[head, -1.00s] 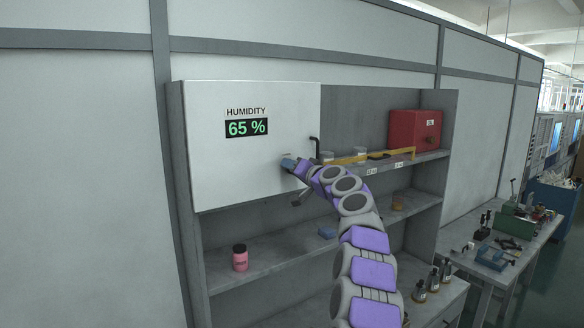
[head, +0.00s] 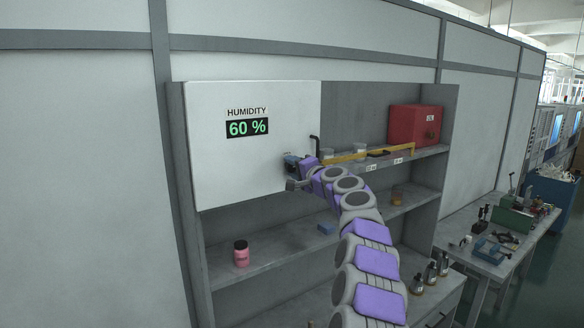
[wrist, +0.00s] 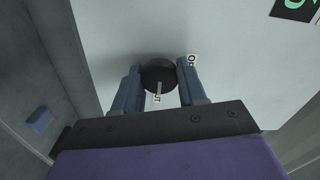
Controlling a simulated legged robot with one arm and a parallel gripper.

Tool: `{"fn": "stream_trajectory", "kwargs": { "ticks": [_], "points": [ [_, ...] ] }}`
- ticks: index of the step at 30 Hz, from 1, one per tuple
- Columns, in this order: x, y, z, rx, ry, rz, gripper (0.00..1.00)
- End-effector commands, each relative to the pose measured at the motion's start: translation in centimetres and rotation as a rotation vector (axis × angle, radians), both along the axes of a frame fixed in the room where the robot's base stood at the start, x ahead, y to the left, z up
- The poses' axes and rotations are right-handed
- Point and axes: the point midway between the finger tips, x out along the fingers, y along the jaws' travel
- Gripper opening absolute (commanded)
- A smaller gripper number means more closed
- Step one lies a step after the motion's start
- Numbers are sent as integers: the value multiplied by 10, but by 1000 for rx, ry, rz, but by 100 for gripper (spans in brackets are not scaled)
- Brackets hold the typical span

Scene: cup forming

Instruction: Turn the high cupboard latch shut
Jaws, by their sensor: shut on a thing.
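The white cupboard door (head: 235,170) hangs closed across the left of the shelf unit, with a humidity display (head: 247,128) reading 60 %. The latch is a dark round knob (wrist: 158,70) on the door face in the wrist view, with a pale pointer mark on it. Small labels sit beside and below it, partly hidden. My gripper (wrist: 159,80) has its blue-grey fingers on either side of the knob, shut on it. In the head view my gripper (head: 289,163) is at the door's lower right, and it hides the knob there.
A yellow rail (head: 375,153) runs along the upper shelf, with a red box (head: 414,126) behind.

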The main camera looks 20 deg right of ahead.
Motion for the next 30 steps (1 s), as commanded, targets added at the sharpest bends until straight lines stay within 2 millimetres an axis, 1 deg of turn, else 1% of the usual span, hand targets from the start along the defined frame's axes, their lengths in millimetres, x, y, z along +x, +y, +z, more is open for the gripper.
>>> {"fn": "stream_trajectory", "kwargs": {
  "ticks": [12, 13, 18, 21, 30],
  "points": [
    [0, -2, -2, 8, 4, -2, 11],
    [0, -2, -2, 8, 4, -2, 42],
    [0, -1, -1, 7, 4, -1, 58],
    [0, 0, -1, 6, 3, -1, 67],
    [-2, 0, 0, 6, 3, 0, 67]
  ]
}}
